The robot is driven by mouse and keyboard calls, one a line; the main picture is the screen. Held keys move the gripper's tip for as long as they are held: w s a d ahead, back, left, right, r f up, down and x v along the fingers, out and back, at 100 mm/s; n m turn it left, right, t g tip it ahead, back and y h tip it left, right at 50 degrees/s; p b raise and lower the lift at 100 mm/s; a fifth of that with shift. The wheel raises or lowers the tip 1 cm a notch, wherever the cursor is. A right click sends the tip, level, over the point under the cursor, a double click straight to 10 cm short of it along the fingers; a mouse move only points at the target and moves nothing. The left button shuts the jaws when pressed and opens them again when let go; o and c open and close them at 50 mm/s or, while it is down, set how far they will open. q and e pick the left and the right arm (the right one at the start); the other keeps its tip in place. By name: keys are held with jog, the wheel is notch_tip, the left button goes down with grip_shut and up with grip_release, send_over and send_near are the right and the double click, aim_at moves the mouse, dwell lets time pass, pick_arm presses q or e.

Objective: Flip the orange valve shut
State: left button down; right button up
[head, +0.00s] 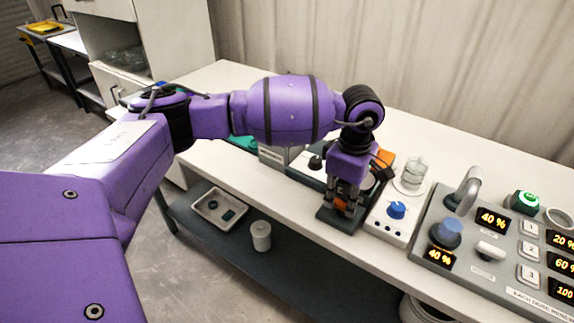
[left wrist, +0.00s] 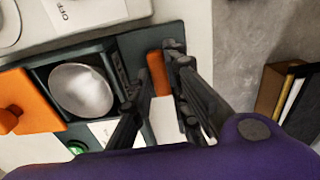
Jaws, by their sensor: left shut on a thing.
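The left wrist view shows the orange valve (left wrist: 159,74) between the two dark fingers of the left gripper (left wrist: 156,82). The fingers cover part of it. My right gripper is in neither view.
A blue-knobbed box (head: 390,222), a glass jar (head: 413,172) and a control panel (head: 470,240) with lit percentages stand to the right. A silvery bowl (left wrist: 81,90) and a larger orange part (left wrist: 30,100) lie beside the valve. A tray (head: 206,211) and white canister (head: 261,236) are on the lower shelf.

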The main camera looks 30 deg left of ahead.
aim_at(343, 203)
pick_arm(q)
jog(key=shift+w+r, duration=0.1)
jog(key=shift+r, duration=0.05)
dwell(0.4)
jog(key=c, duration=1.7)
grip_release()
notch_tip(343, 203, up, 12)
